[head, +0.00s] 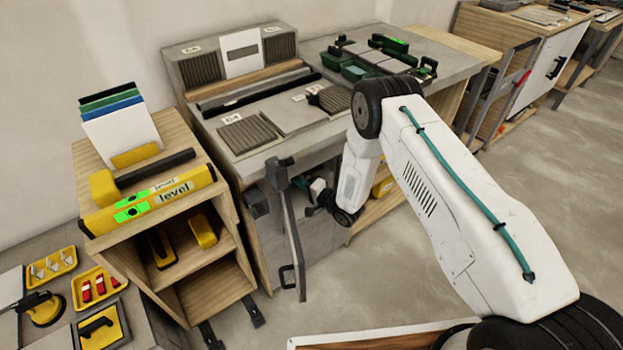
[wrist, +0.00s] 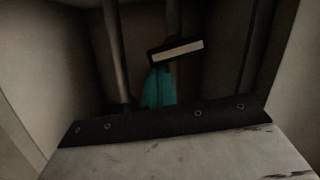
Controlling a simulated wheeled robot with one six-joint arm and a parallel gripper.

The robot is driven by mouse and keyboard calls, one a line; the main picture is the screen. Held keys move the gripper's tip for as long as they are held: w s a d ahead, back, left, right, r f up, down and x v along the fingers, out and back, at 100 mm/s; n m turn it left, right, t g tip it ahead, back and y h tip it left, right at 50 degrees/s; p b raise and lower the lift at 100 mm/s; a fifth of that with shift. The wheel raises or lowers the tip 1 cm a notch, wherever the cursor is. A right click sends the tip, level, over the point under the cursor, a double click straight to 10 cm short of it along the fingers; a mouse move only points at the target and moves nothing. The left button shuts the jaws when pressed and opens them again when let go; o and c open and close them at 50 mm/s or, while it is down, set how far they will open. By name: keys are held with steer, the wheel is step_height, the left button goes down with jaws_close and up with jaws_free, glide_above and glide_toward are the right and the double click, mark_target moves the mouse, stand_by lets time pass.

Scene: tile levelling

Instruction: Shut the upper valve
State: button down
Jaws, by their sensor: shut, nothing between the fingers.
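My gripper (head: 303,184) is small and partly hidden in the head view, at the mouth of an open cabinet under the grey workbench. It is shut and empty. The wrist view looks into a dark recess with upright pipes (wrist: 115,50). A black bar with a pale face (wrist: 178,51) sits tilted near the middle pipe. A teal piece (wrist: 158,88) shows just below it; I cannot tell whether these belong to a valve or to my gripper. No valve can be made out for certain, and the cabinet inside is hidden in the head view.
An open grey door (head: 291,240) with a handle stands left of my gripper. A dark strip with bolts (wrist: 155,122) edges a pale panel in the wrist view. A wooden shelf unit (head: 210,275) stands left. Floor at right is clear.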

steer(key=shift+f, duration=0.15)
stand_by(0.4)
steer(key=s+d+r, duration=0.2)
steer(key=s+d, duration=0.3)
steer(key=d, duration=0.6)
steer(key=w+a+f, duration=0.1)
steer(key=w+a, duration=0.4)
steer(key=a, duration=0.5)
steer(key=shift+a+f, duration=0.15)
steer(key=shift+a, duration=0.25)
